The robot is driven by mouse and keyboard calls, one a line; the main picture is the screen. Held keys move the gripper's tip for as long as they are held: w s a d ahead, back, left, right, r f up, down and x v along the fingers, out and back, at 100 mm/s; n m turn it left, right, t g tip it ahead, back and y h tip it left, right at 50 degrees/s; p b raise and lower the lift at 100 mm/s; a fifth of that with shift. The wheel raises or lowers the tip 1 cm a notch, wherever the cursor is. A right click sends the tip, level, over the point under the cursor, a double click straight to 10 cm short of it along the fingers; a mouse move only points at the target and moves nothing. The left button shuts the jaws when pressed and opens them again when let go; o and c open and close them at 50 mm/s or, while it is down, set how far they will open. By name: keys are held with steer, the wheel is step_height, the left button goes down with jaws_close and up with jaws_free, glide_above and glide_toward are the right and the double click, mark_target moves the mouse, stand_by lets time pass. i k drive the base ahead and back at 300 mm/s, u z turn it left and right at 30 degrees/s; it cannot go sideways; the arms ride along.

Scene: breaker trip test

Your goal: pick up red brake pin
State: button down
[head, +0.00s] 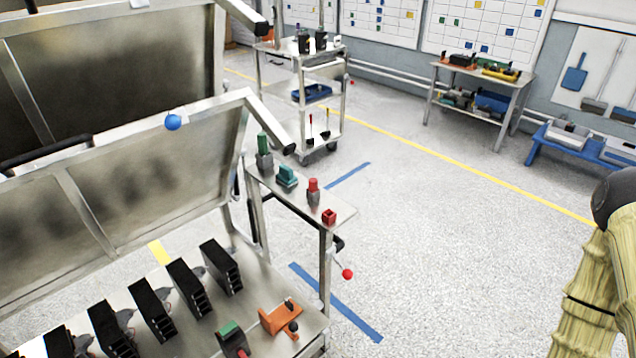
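A pin-like piece with a red top and grey lower body (313,192) stands upright on a narrow metal side shelf (284,188) in the head view. It looks most like the red brake pin. A small red block (329,217) sits near it at the shelf's front end; I cannot tell its exact kind. Both are uncovered and apart from my arm. My arm, in a yellowish sleeve, shows at the right edge. My gripper is not in view.
A teal block (287,176) and a green-topped grey piece (264,152) share the shelf. A red ball knob (347,273) sticks out below it. Black modules (152,308) and an orange bracket (279,318) are on the bench. Open floor lies right of the shelf.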

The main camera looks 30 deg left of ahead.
mark_target(313, 182)
steer(key=z, duration=1.4)
steer(key=i, duration=2.65)
steer(key=u, duration=4.75)
